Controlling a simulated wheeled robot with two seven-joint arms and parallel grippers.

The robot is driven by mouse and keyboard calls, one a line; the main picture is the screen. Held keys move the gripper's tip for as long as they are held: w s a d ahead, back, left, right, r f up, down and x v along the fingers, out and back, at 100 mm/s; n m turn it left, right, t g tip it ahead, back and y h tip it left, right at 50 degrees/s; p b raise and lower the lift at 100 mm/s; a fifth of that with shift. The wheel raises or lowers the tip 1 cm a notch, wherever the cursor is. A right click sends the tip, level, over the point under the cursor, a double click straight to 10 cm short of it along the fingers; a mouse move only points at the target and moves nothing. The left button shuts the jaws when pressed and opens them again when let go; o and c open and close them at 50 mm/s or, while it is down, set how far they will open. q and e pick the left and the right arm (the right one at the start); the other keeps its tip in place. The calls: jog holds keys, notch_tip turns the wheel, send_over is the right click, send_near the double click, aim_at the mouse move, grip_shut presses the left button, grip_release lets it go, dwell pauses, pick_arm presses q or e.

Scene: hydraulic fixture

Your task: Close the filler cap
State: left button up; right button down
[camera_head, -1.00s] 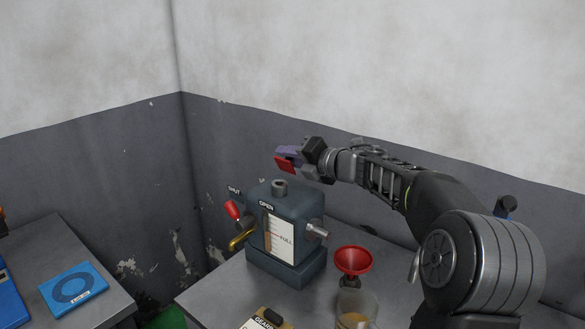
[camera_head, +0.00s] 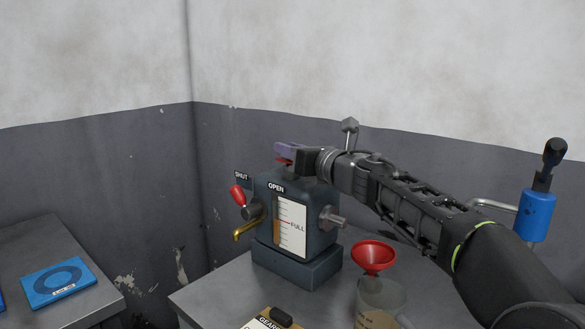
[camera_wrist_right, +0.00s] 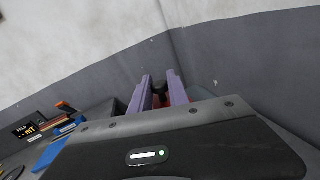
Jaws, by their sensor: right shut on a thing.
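The dark blue-grey tank (camera_head: 312,210) stands on the grey bench with its sight gauge (camera_head: 291,226) facing me. My right gripper (camera_head: 284,153) is over the tank's top, its purple fingers level and pointing left. In the right wrist view the gripper (camera_wrist_right: 160,80) is shut on the filler cap, whose dark knob (camera_wrist_right: 159,88) sits between the fingers. My left gripper is not in view.
A red-handled lever (camera_head: 237,195) and brass spout (camera_head: 246,229) stick out left of the tank. A red funnel (camera_head: 373,256) over a clear jug (camera_head: 380,297) stands front right.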

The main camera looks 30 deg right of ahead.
jog(key=shift+a+f+n+b, duration=0.1)
jog(key=shift+f+n+b, duration=0.45)
jog(key=shift+b, duration=0.25)
jog(key=shift+a+r+n+b, duration=0.1)
jog(key=shift+r+n+b, duration=0.05)
jog(key=shift+n+b, duration=0.15)
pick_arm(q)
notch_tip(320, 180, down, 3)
pick_arm(e)
jog(key=c, duration=1.3)
grip_release()
jog(key=shift+o, duration=0.2)
jog(key=shift+s, duration=0.1)
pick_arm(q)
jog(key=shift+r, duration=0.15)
pick_arm(e)
jog(key=shift+s, duration=3.85)
